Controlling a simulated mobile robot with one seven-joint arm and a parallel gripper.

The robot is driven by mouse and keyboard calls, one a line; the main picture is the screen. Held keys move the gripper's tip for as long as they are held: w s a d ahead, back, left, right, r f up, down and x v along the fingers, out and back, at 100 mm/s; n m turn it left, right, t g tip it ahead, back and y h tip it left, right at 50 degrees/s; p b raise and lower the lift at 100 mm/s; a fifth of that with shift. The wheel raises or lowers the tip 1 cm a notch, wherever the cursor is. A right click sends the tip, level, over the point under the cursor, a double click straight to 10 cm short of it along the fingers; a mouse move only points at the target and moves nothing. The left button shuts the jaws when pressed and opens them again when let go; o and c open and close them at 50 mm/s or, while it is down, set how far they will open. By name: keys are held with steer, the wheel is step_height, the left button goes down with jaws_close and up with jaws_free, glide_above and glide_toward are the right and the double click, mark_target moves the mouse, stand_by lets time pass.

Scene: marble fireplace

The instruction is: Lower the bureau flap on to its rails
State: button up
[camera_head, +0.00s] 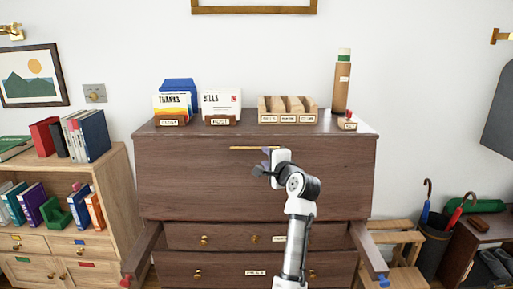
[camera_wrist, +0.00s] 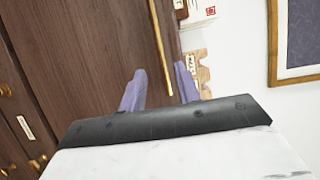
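The dark wooden bureau's flap (camera_head: 200,178) stands upright and shut, with a slim brass bar handle (camera_head: 244,148) near its top edge. Two support rails are pulled out at the front, a left rail (camera_head: 143,252) with a red tip and a right rail (camera_head: 369,250) with a blue tip. My gripper (camera_head: 263,162) is at the right part of the handle. In the wrist view, the purple fingers (camera_wrist: 158,84) are apart, with the handle's end (camera_wrist: 166,70) showing between them. I cannot tell whether they touch it.
On the bureau top stand letter holders (camera_head: 221,105), a wooden slotted rack (camera_head: 287,110) and a tall brown tube (camera_head: 342,84). A bookcase (camera_head: 105,180) is close on the left. A stool (camera_head: 398,240) and umbrella stand (camera_head: 433,238) are on the right.

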mark_target(256, 148)
steer(key=p+x, duration=0.1)
steer(key=x, duration=0.7)
steer(key=shift+w+a, duration=0.1)
jaws_close()
